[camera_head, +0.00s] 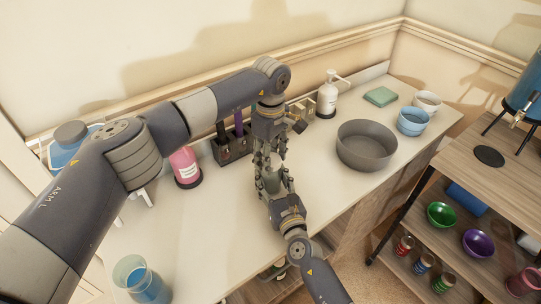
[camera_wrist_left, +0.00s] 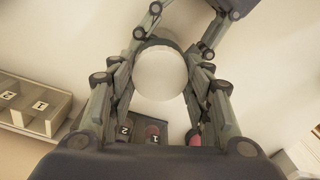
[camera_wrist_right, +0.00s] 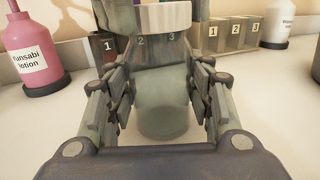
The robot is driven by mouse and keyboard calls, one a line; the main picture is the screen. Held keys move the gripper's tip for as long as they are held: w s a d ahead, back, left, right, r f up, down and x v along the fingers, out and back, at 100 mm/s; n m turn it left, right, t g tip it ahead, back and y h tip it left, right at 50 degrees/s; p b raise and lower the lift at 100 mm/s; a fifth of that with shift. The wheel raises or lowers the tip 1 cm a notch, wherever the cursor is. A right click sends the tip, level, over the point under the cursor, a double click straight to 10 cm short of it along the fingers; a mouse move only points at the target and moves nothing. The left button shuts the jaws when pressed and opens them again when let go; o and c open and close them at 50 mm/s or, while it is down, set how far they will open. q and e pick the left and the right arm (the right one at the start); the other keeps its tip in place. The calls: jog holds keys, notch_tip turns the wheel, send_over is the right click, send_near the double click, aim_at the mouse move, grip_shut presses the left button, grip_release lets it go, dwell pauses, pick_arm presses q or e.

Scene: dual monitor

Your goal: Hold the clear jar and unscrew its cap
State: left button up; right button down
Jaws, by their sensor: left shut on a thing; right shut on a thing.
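The clear jar (camera_wrist_right: 163,108) looks pale green in the right wrist view and stands upright. Its white cap (camera_wrist_right: 165,17) is on top and also fills the middle of the left wrist view as a round disc (camera_wrist_left: 160,72). My left gripper (camera_head: 267,160) points down from above and is shut on the cap, its fingers on both sides. My right gripper (camera_head: 274,184) comes from the front and is shut on the jar's body. In the head view the grippers mostly hide the jar. I cannot tell whether its base touches the counter.
Behind the jar stand a dark numbered holder (camera_head: 233,148) and small numbered boxes (camera_head: 302,110). A pink lotion bottle (camera_head: 185,167) is to the left, a grey basin (camera_head: 365,146) to the right. A blue-filled beaker (camera_head: 143,281) stands at front left. The counter between is clear.

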pick_arm(q)
jog(key=n, duration=0.3)
jog(key=shift+n, duration=0.3)
jog(key=n, duration=1.8)
jog(key=shift+r, duration=0.1)
jog(key=n, duration=0.3)
jog(key=shift+n, duration=0.4)
jog(key=n, duration=0.7)
